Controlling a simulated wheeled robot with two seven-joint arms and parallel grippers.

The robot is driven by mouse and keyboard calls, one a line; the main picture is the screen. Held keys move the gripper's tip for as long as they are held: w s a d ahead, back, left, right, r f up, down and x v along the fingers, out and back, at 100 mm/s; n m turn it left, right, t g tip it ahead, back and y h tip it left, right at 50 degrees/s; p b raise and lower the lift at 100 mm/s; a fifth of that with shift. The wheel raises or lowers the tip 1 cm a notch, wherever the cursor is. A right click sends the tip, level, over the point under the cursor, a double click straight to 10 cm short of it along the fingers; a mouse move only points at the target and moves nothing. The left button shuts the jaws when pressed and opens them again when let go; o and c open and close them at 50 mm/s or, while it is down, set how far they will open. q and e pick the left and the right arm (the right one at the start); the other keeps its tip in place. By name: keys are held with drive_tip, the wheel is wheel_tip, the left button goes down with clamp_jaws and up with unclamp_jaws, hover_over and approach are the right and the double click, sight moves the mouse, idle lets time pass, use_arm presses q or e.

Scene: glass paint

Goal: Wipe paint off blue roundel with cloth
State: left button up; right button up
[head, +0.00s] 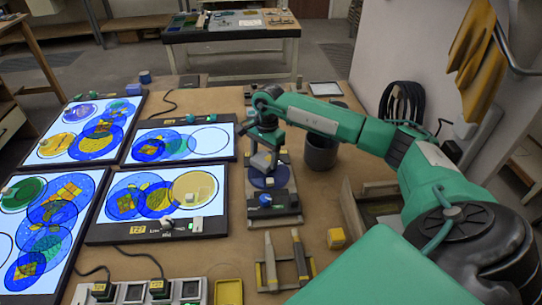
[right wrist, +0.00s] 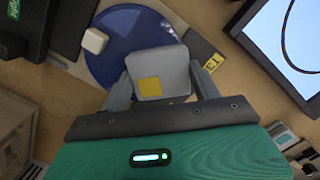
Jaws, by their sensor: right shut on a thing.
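The blue roundel (head: 259,182) lies on a grey stand on the bench in the head view. In the right wrist view the blue roundel (right wrist: 110,62) is a dark blue disc with a small white block at its upper left edge. My right gripper (head: 265,150) is above it, shut on a light grey pad with a yellow square (right wrist: 160,72), possibly the cloth. The pad overlaps the disc's right part in the wrist view; I cannot tell if they touch. No separate paint mark is clear on the disc. My left gripper is out of view.
Lit panels with coloured glass roundels (head: 155,193) fill the bench's left. A dark pot (head: 321,150) stands right of the roundel. A yellow block (head: 336,237) and tools (head: 300,258) lie in front. Mustard cloths (head: 476,60) hang from a rail at the right.

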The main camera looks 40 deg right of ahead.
drive_tip(key=shift+w+a, duration=0.25)
drive_tip(key=shift+a, duration=0.25)
drive_tip(key=shift+s+d+b, duration=0.3)
drive_tip(key=shift+s+d, duration=0.3)
drive_tip(key=shift+d, duration=0.3)
drive_tip(key=shift+s+d+b, duration=0.25)
drive_tip(key=shift+s+d, duration=0.3)
drive_tip(key=shift+d, duration=0.35)
drive_tip(key=shift+r+p, duration=1.2)
drive_tip(key=shift+r, duration=1.35)
